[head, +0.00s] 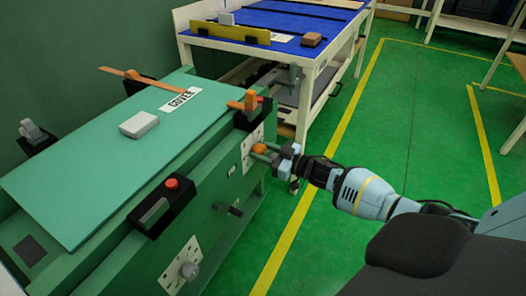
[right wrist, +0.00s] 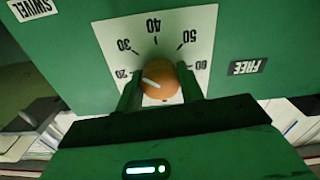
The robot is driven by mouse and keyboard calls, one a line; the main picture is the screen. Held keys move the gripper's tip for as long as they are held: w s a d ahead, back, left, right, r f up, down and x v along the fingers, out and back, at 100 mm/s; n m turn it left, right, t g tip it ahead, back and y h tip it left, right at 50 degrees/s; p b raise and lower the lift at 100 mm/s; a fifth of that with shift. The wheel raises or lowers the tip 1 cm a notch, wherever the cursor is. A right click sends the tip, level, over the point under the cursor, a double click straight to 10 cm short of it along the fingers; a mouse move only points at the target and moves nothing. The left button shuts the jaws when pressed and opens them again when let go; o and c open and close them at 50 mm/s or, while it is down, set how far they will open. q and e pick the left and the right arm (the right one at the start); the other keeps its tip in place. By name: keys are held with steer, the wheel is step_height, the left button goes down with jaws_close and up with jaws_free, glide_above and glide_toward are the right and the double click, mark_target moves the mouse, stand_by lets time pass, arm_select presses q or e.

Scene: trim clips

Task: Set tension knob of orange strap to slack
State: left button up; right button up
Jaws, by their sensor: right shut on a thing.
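The orange knob (head: 258,148) sits on a white dial plate on the green machine's front, near its right end. In the right wrist view, the knob (right wrist: 160,80) carries a white pointer line aimed left, about at the 20 mark. The dial plate (right wrist: 185,35) reads 20 to 60 and appears upside down. My right gripper (head: 270,155) is shut on the knob, one finger on each side (right wrist: 160,92). An orange strap (head: 140,78) lies across the far edge of the cover; an orange piece (head: 245,101) stands at the near right corner. My left gripper is not in view.
A grey knob (head: 188,270) on another white plate, a black box with a red button (head: 172,184) and a black handle (head: 234,209) are on the machine front. A "FREE" label (right wrist: 248,67) is beside the dial. Green floor (head: 400,140) is open at right.

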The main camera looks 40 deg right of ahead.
steer(key=n, duration=0.3)
steer(key=shift+n, duration=0.4)
steer(key=n, duration=0.3)
steer(key=shift+n+b, duration=0.3)
steer(key=n, duration=0.3)
steer(key=shift+n+b, duration=0.3)
steer(key=shift+n, duration=0.1)
steer(key=n, duration=0.2)
steer(key=shift+n+b, duration=0.3)
steer(key=shift+b, duration=0.05)
steer(key=n+b, duration=0.1)
steer(key=n, duration=0.2)
steer(key=shift+f+n, duration=0.1)
steer(key=shift+n, duration=0.2)
steer(key=n+b, duration=0.1)
steer(key=n, duration=0.2)
steer(key=shift+n, duration=0.3)
steer(key=n+b, duration=0.2)
steer(key=n, duration=0.2)
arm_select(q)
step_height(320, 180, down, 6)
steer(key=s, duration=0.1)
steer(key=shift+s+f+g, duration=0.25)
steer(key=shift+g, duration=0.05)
arm_select(e)
steer(key=shift+n, duration=0.4)
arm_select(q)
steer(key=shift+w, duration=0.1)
